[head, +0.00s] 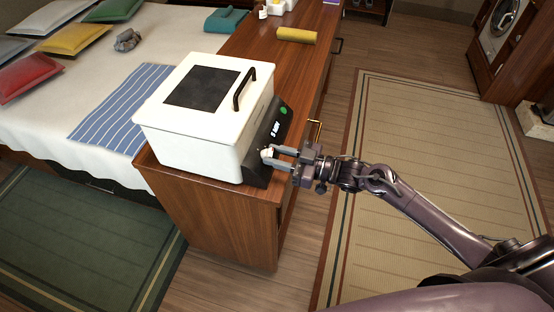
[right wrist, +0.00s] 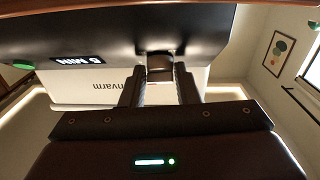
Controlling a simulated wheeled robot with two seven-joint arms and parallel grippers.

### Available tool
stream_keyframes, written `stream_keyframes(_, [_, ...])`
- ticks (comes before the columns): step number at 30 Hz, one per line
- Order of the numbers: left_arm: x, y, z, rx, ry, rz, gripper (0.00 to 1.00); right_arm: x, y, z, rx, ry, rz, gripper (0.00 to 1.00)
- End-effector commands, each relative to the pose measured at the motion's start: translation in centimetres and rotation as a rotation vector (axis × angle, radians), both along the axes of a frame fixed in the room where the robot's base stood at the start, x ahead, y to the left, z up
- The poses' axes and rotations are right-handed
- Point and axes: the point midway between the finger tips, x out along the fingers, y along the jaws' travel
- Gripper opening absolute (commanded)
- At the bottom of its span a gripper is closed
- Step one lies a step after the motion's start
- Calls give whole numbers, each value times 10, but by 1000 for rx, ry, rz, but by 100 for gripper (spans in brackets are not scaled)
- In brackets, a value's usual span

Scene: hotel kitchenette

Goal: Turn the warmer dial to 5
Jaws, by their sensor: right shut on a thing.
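The warmer (head: 200,115) is a white box with a dark lid panel and a black handle, standing on the wooden counter's near end. Its black control panel (head: 258,172) faces right, with a green button (head: 283,112) and a small lit display (head: 276,130) that appears to read 5 MIN. The display shows upside down in the right wrist view (right wrist: 78,60). The pale dial (head: 266,153) sits low on the panel. My right gripper (head: 272,157) is shut on the dial, its fingers on either side of it. My left gripper is not in view.
The wooden counter (head: 262,62) runs away behind the warmer, with a yellow roll (head: 296,35) and a teal case (head: 226,20) farther back. A bed (head: 60,110) with cushions lies to the left. The floor with a beige rug (head: 430,130) is open on the right.

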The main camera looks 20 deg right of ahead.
Motion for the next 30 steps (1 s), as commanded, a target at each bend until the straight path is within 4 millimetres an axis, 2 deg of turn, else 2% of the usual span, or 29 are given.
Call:
stream_keyframes(1, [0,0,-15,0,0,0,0,2,-1,-6,-18,-29,29,5])
stream_keyframes(4, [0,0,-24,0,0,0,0,2,-1,-5,-42,-65,75,5])
stream_keyframes(16, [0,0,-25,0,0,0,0,1,-1,-1,-57,-87,105,5])
stream_keyframes(17, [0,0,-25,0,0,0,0,1,-1,-1,-57,-86,105,29])
stream_keyframes(18, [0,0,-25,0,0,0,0,1,-1,-1,-57,-86,105,35])
stream_keyframes(26, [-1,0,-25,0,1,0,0,2,-1,-1,-57,-86,103,35])
stream_keyframes(30, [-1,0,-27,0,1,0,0,-3,-10,-3,-58,-83,102,35])
